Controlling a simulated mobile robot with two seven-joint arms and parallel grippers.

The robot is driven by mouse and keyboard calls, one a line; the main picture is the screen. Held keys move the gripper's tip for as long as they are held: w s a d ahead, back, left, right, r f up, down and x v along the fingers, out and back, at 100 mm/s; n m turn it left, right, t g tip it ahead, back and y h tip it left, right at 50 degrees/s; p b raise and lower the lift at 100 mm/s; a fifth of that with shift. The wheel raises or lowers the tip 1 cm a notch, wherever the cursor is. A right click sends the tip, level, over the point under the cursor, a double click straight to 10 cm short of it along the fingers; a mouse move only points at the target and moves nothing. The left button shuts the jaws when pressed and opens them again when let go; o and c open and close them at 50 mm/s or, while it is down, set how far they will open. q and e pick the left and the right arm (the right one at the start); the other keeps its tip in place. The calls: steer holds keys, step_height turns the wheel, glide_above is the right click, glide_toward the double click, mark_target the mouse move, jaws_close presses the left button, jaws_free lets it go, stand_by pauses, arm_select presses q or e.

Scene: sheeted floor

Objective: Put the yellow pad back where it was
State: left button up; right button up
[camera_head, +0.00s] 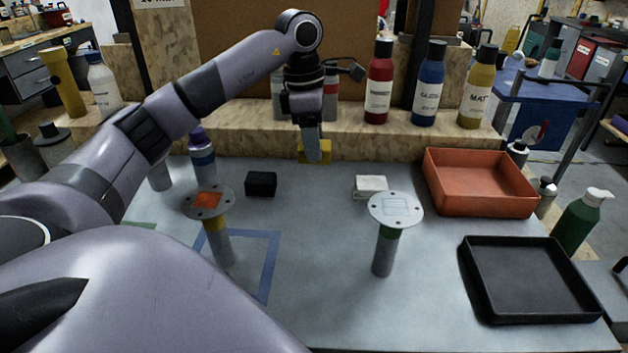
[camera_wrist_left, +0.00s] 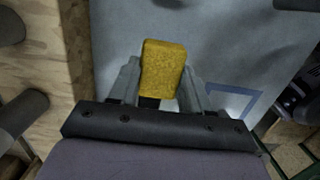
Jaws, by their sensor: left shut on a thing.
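The yellow pad (camera_head: 326,151) is at the back middle of the grey table, close to the front face of the wooden ledge. My left gripper (camera_head: 314,152) points down and is shut on it. In the left wrist view the yellow pad (camera_wrist_left: 164,70) sits between the two fingers of the gripper (camera_wrist_left: 160,90), with its far end sticking out past them. I cannot tell whether the pad touches the table. My right gripper is not in view.
Two disc-topped stands, one with an orange square (camera_head: 207,200) and one with a white outlined square (camera_head: 397,206), stand midtable. A black block (camera_head: 261,184) and white block (camera_head: 370,183) lie behind. Red tray (camera_head: 480,205) and black tray (camera_head: 530,312) are right; bottles line the ledge.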

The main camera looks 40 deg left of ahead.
arm_select(q)
step_height(320, 180, down, 8)
steer(key=shift+f, duration=0.1)
stand_by(0.4)
steer(key=shift+f+b, duration=0.2)
steer(key=shift+b, duration=0.1)
steer(key=o, duration=1)
steer(key=shift+r, duration=0.15)
steer(key=r, duration=0.8)
steer(key=s+a+r+p, duration=0.1)
steer(key=r, duration=0.3)
